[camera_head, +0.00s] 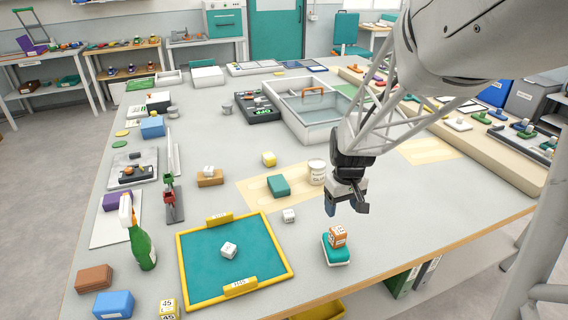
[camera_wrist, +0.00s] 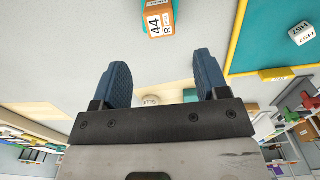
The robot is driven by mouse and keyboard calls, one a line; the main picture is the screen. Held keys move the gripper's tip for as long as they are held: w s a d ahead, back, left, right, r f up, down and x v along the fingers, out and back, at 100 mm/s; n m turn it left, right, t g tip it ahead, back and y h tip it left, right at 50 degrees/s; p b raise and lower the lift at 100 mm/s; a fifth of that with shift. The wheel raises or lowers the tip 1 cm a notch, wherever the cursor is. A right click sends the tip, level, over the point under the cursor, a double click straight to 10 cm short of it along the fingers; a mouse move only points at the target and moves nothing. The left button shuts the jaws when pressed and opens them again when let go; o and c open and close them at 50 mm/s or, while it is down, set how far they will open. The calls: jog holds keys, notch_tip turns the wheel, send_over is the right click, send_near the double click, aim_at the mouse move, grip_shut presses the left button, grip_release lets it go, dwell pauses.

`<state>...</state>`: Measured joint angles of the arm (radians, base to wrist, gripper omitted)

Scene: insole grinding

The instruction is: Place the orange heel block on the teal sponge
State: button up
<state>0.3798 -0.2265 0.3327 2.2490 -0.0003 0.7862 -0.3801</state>
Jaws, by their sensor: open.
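The orange heel block (camera_head: 338,235) sits on top of the teal sponge (camera_head: 336,253), which has a pale layer at its base, near the front right of the table. My gripper (camera_head: 346,204) is open and empty above the block, apart from it. In the wrist view the block (camera_wrist: 159,24) shows at the top with "44 R" on its face, beyond the two spread blue fingers (camera_wrist: 162,68). The space between the fingers is empty. The sponge is mostly cut off there.
A teal mat with a yellow frame (camera_head: 180,262) lies left of the sponge, with a white block (camera_head: 229,250) on it. Another white block (camera_head: 289,215) and a green block (camera_head: 278,186) stand behind. A green spray bottle (camera_head: 142,245) stands left. The table right of the sponge is clear.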

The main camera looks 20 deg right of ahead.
dwell(0.6)
jog(key=s+a+r+t, duration=0.2)
jog(key=s+a+r, duration=1.1)
jog(key=s+a, duration=0.2)
jog(key=a, duration=0.2)
jog(key=shift+s+a+r+t, duration=0.25)
jog(key=shift+a+r+t, duration=0.05)
jog(key=shift+r, duration=0.1)
